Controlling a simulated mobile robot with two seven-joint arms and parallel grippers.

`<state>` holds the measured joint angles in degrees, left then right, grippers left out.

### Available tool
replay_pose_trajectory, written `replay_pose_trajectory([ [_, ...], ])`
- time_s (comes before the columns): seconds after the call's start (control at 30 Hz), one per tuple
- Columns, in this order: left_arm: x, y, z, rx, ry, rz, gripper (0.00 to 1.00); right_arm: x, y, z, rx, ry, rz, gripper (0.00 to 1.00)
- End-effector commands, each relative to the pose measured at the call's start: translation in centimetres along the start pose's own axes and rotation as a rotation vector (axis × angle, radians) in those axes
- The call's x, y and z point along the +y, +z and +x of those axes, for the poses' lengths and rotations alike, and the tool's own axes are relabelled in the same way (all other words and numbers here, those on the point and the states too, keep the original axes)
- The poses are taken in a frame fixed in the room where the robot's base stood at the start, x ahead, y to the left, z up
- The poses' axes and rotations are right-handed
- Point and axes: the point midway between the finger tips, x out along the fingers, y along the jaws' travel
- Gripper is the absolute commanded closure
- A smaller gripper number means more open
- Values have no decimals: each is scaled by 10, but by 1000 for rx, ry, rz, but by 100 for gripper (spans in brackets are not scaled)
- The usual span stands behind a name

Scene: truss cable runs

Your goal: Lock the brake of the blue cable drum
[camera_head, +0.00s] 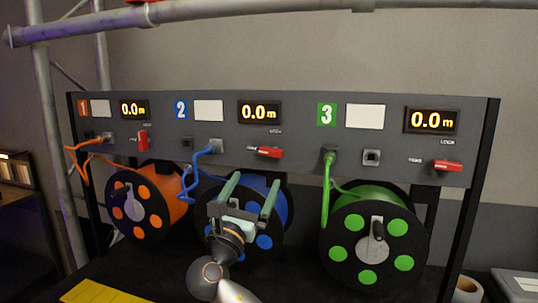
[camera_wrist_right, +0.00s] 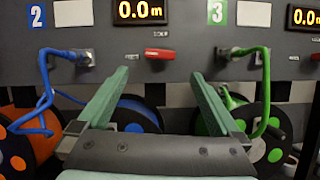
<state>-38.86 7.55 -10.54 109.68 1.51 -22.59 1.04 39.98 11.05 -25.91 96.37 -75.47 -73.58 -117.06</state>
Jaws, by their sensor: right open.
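The blue cable drum (camera_head: 280,205) sits under the panel section marked 2, partly hidden behind my right gripper. Its red brake lever (camera_head: 268,152) lies about level on the panel, below a LOCK label. The lever also shows in the right wrist view (camera_wrist_right: 154,54), just above and between my fingertips in the picture. My right gripper (camera_head: 250,186) is open and empty, its two green fingers pointing toward the panel below the lever. No contact with the lever shows. My left gripper is not in view.
The orange drum (camera_head: 140,205) is at left, its red lever (camera_head: 143,140) upright. The green drum (camera_head: 375,240) is at right, its red lever (camera_head: 447,166) level. A blue cable (camera_head: 197,165) loops left of my gripper. A metal truss (camera_head: 190,12) crosses above the panel.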

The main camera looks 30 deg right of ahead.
Motion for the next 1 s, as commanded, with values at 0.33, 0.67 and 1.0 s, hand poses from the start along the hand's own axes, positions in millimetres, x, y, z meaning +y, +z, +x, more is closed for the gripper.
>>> replay_pose_trajectory([
  [0.33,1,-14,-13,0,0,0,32,-1,2,72,2,-2,2,0],
  [0.67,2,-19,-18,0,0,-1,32,0,0,109,4,0,5,0],
  [1.0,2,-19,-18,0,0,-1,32,-1,-2,111,5,0,6,2],
])
